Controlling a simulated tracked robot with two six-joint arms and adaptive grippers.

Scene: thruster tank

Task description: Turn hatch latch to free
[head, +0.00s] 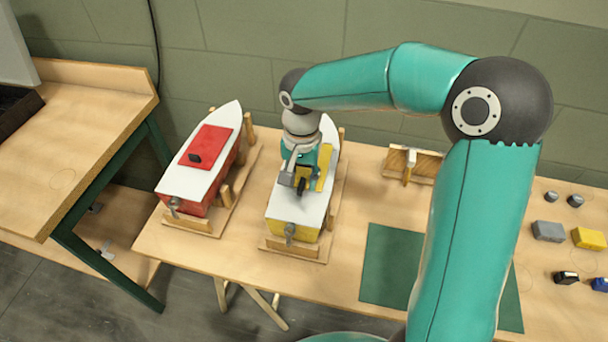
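The yellow-hulled boat (291,210) with a white deck sits in a wooden cradle on the bench. Its yellow hatch (326,168) shows in part beside my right gripper. My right gripper (299,183) points down over this hatch, its tips at the near part of the hatch. A small dark piece shows at the tips; I cannot tell whether it is the hatch latch or a fingertip. The gripper hides the latch area, and I cannot tell whether it grips anything. The red boat (182,184) stands to the left, with a red hatch (213,143) and a black latch (195,158). My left gripper is out of view.
The bench (180,245) also bears a green mat (385,262), a wooden block with a metal fitting (424,166), and grey (548,231) and yellow (588,238) blocks at the right. Each boat has a grey thruster at its near end. A second table (70,150) stands left.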

